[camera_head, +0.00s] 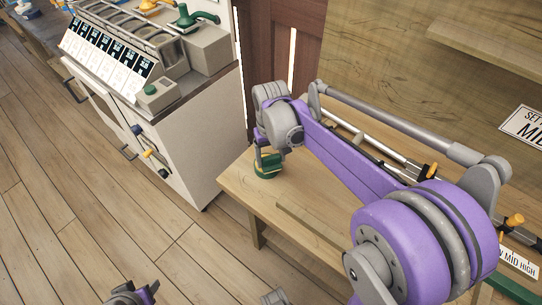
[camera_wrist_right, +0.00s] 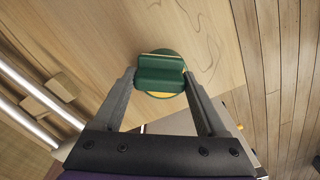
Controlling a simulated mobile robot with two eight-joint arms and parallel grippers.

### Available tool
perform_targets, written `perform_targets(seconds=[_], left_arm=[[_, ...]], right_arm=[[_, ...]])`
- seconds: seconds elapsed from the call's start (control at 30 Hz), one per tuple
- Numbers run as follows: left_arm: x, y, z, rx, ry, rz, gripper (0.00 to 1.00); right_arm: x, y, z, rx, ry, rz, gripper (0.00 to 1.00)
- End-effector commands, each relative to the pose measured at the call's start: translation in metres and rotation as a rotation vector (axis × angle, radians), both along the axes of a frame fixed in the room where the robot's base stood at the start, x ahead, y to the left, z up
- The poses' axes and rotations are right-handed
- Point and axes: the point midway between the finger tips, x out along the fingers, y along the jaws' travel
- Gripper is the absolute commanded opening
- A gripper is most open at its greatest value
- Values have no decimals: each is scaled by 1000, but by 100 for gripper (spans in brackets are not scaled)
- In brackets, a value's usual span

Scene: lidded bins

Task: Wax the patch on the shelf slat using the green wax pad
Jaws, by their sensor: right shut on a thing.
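My right gripper (camera_head: 268,163) is shut on the green wax pad (camera_head: 266,171) at the far left end of the pale wooden slat surface (camera_head: 245,190). In the right wrist view the pad (camera_wrist_right: 160,74) sits between the two fingers of the gripper (camera_wrist_right: 160,80), with a green grip block over a round base and some yellow at its lower rim. The pad appears to be at the wood surface (camera_wrist_right: 110,30); contact is hard to confirm. I cannot make out a distinct patch; the pad and arm may cover it. Grey and purple parts of mine (camera_head: 132,293) show at the bottom left edge, too cropped to read.
Metal rods (camera_head: 375,145) with yellow-topped clamps run behind my right arm. A wooden wall panel (camera_head: 400,70) rises at the back.

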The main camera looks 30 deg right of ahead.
Motion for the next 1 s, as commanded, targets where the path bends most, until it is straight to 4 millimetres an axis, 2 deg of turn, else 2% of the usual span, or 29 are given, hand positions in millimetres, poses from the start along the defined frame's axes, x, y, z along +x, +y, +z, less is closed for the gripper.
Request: perform_targets(seconds=[0.8,1.0], left_arm=[[11,0,51,0,-21,0,50],[11,0,52,0,-21,0,50]], right_arm=[[1,0,67,-1,-3,0,30],[1,0,69,0,-1,0,30]])
